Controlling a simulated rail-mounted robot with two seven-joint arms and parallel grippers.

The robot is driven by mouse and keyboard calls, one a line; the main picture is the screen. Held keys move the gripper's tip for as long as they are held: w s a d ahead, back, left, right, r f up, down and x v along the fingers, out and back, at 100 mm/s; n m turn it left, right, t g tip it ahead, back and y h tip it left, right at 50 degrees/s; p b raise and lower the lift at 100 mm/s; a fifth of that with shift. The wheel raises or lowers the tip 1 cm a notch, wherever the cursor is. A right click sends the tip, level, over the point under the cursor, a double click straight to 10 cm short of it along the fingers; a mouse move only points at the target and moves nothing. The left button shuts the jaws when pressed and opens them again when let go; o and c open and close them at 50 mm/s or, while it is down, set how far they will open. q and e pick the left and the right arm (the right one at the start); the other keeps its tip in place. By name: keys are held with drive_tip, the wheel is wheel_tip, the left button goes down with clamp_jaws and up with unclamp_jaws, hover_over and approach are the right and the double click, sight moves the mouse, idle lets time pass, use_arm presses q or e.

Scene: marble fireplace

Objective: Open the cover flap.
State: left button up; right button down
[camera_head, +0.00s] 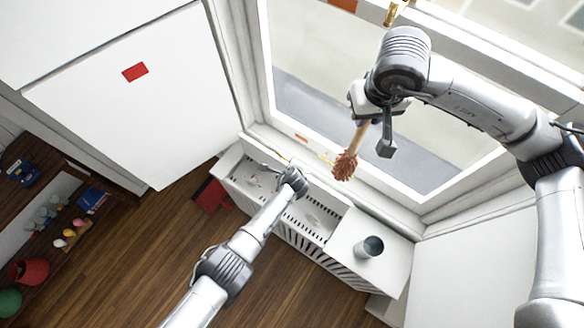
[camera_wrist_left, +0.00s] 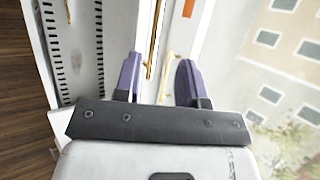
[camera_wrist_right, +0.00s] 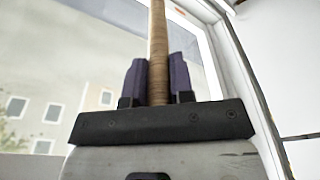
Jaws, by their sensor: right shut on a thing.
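A long white slotted cabinet (camera_head: 330,215) stands under the window. A flat white top panel (camera_head: 345,237) covers its right end; slots show on its middle and left. I cannot tell for certain which part is the cover flap. My left gripper (camera_wrist_left: 160,68) is open and empty by the window sill, over the cabinet's left part; its fingers are hard to make out in the head view. A thin brass rod (camera_wrist_left: 154,40) runs near its left finger. My right gripper (camera_head: 372,122) is shut on the wooden handle (camera_wrist_right: 157,50) of a brush with brown bristles (camera_head: 345,167), held before the window.
A grey cup (camera_head: 369,247) stands on the white top panel. A white panel with a red patch (camera_head: 135,72) is at upper left. A red box (camera_head: 211,195) sits beside the cabinet. Shelves with small objects (camera_head: 60,235) are at far left. The wooden floor (camera_head: 150,250) looks clear.

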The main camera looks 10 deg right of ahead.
use_arm(q)
drive_tip(key=shift+s+a+r, duration=0.1)
drive_tip(key=shift+s+r, duration=0.4)
idle(0.7)
